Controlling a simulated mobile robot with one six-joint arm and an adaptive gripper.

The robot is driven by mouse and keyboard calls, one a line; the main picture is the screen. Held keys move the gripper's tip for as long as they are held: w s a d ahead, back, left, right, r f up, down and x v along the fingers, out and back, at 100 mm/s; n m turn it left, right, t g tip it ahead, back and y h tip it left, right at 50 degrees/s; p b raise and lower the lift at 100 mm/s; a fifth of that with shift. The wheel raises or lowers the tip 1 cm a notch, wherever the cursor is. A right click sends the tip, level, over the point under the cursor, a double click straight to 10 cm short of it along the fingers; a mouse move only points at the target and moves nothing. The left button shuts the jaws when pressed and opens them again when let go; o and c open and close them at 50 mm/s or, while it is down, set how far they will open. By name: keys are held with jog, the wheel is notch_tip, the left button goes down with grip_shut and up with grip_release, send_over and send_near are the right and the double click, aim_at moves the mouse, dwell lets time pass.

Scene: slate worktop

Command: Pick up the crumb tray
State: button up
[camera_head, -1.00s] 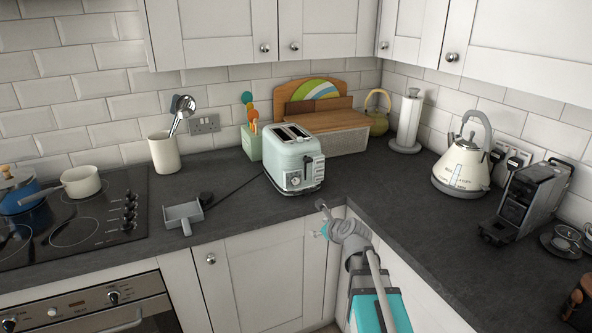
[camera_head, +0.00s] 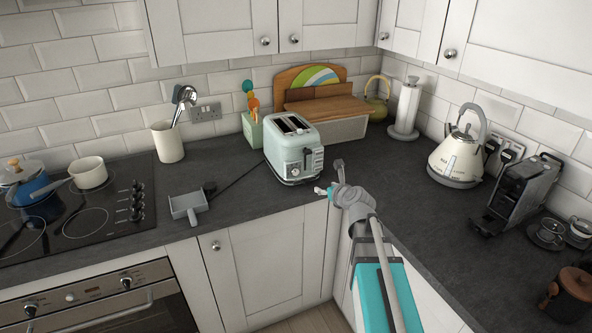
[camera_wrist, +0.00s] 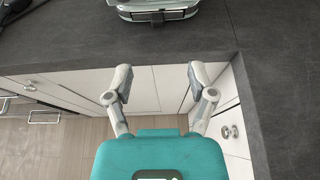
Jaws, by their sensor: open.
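The crumb tray (camera_head: 187,203) is a small grey open tray with a short handle. It lies on the dark worktop in the head view, left of the mint-green toaster (camera_head: 293,150) and right of the hob. My gripper (camera_head: 330,178) is at the worktop's front edge, just right of and in front of the toaster, well to the right of the tray. In the wrist view my gripper (camera_wrist: 158,82) has its two fingers spread with nothing between them, over the cupboard fronts and floor. The toaster's base shows at the top of that view; the crumb tray is not seen clearly there.
A black hob (camera_head: 75,215) with pans lies left of the tray. A utensil pot (camera_head: 168,143) stands behind it. A cream kettle (camera_head: 457,155) and coffee machine (camera_head: 517,192) stand at right. The worktop right of the toaster (camera_head: 385,170) is clear.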

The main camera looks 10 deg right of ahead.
jog(key=b, duration=0.3)
send_near(308, 181)
jog(key=shift+r+x, duration=0.2)
jog(key=shift+x, duration=1.9)
jog(key=shift+w, duration=0.1)
jog(key=shift+w+a+f+b, duration=0.15)
jog(key=shift+w+f+b, duration=0.25)
jog(key=shift+w+b, duration=0.15)
jog(key=shift+b+x, duration=0.8)
jog(key=shift+x, duration=1.1)
grip_shut()
